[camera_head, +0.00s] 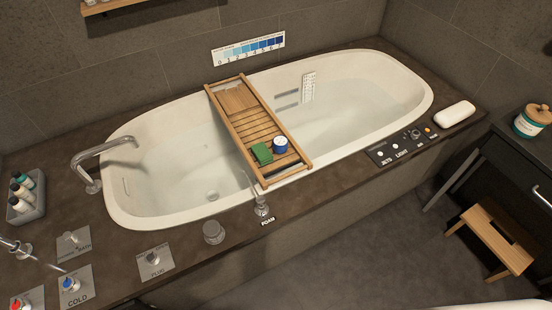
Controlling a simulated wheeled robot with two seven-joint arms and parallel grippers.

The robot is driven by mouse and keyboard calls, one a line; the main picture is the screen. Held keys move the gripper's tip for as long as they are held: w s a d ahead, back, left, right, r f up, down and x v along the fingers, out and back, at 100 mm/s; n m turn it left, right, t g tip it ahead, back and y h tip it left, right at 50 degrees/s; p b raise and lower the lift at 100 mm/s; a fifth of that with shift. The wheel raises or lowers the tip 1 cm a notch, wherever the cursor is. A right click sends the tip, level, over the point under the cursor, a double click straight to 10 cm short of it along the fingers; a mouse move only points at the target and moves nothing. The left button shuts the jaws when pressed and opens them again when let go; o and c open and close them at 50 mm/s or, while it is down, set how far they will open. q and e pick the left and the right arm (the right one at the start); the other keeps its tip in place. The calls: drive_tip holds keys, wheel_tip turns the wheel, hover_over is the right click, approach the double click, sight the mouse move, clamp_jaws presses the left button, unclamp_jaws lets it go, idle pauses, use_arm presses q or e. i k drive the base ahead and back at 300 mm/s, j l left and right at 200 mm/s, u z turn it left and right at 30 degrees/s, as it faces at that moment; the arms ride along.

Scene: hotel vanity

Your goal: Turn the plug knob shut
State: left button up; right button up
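The plug knob (153,259) is a small metal knob on a grey square plate marked PLUG (156,270). It sits on the dark tub deck in front of the bathtub (130,212), near the tub's left end. I cannot read clearly which way the knob points. A drain (212,195) shows faintly at the tub's bottom. Neither of my grippers is in view, and nothing touches the knob.
Left of the knob are a diverter knob (72,239), a blue-capped cold knob (68,284) and a red-capped knob (16,304). A round metal cap (213,231) stands to its right. A wooden bath tray (245,123) spans the tub. A stool (490,240) is at right.

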sight(152, 259)
drive_tip(key=j+u, duration=0.1)
drive_tip(key=u, duration=0.35)
drive_tip(key=j+u, duration=0.1)
drive_tip(key=u, duration=0.3)
drive_tip(key=j+u, duration=0.1)
drive_tip(key=u, duration=0.35)
drive_tip(key=i+l, duration=0.05)
